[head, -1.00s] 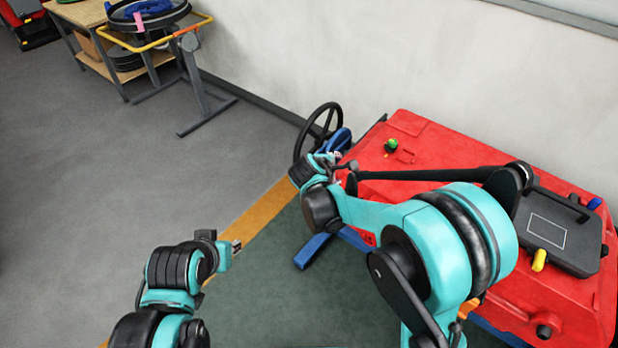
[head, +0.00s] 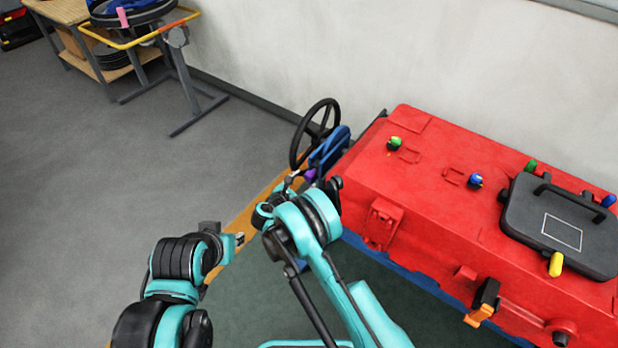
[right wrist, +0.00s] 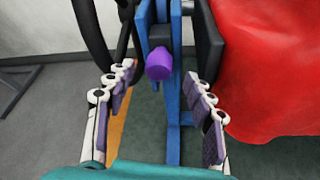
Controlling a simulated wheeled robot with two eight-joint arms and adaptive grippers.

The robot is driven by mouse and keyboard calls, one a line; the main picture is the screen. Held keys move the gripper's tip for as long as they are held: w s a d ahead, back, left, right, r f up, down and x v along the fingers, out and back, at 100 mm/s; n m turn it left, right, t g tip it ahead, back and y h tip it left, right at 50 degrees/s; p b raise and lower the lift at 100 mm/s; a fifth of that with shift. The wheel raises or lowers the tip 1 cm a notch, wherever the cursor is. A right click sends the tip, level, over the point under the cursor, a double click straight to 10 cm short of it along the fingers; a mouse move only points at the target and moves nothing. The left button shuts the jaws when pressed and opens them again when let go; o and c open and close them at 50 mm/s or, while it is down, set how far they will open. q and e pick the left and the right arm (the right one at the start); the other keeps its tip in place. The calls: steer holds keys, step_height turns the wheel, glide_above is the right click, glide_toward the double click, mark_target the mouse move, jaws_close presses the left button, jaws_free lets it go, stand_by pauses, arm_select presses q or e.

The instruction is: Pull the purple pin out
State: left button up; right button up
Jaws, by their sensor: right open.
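The purple pin (right wrist: 160,64) has a rounded purple head and sits in a blue upright bracket (right wrist: 172,100) in the right wrist view. In the head view the pin (head: 310,174) shows small, below the black wheel and beside the blue part. My right gripper (right wrist: 160,80) is open and empty. Its fingers stand apart on either side of the pin's line, with the head just beyond the fingertips. In the head view the right gripper (head: 291,181) is beside the pin, partly hidden by its own wrist. My left gripper (head: 238,239) hangs away over the floor; its fingers are unclear.
A black steering wheel (head: 314,133) stands close above the pin. The red tank (head: 430,190), with coloured knobs and a black case (head: 560,225), lies to the right. Grey floor at left is clear.

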mark_target(307, 178)
steer(key=b+x, duration=0.1)
steer(key=x, duration=0.4)
steer(key=shift+s+a, duration=0.15)
jaws_close()
